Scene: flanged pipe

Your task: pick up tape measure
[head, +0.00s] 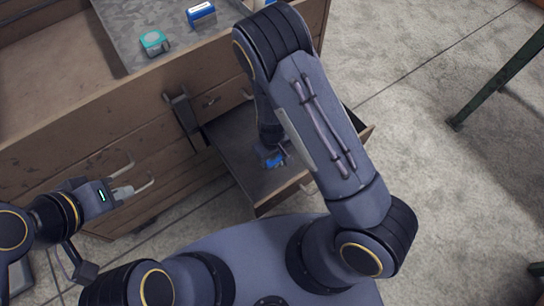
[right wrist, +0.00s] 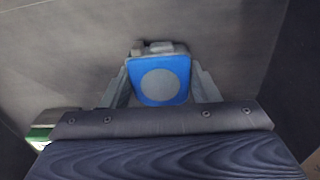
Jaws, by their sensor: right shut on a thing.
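The tape measure (right wrist: 160,78), blue with a grey round face, sits between the two grey fingers of my right gripper (right wrist: 163,88) in the right wrist view. The fingers are shut on its sides. In the head view, the blue tape measure (head: 274,160) shows inside the open drawer, partly hidden by my right arm. I cannot tell whether it touches the drawer floor. My left gripper (head: 124,191) is in front of the cabinet's lower left drawers, away from the tape measure. Its finger gap is not clear.
The open drawer (head: 240,172) juts from the wooden cabinet (head: 75,140). A teal item (head: 154,42) and a blue-and-white item (head: 201,14) lie on the cabinet top.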

